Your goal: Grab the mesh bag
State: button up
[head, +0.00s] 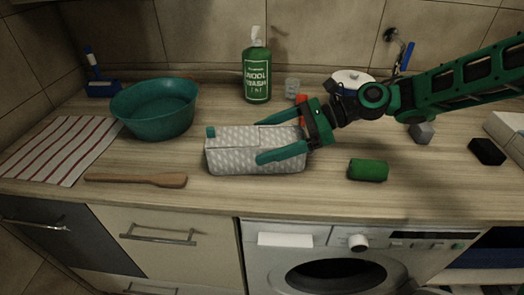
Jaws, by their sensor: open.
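The mesh bag (226,159) is a pale grey, patterned, box-like bundle lying lengthwise on the wooden counter, in the middle of the head view. My gripper (248,145) reaches in from the right with its green fingers apart. The bag is between the fingers as seen here. I cannot tell whether either finger touches it.
A green wool wash bottle (257,75) stands behind. A green roll (368,170) and black block (487,151) lie to the right. The counter's front edge is close.

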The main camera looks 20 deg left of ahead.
jog(key=shift+c, duration=0.6)
jog(key=c, duration=1.1)
jog(key=shift+r, duration=0.1)
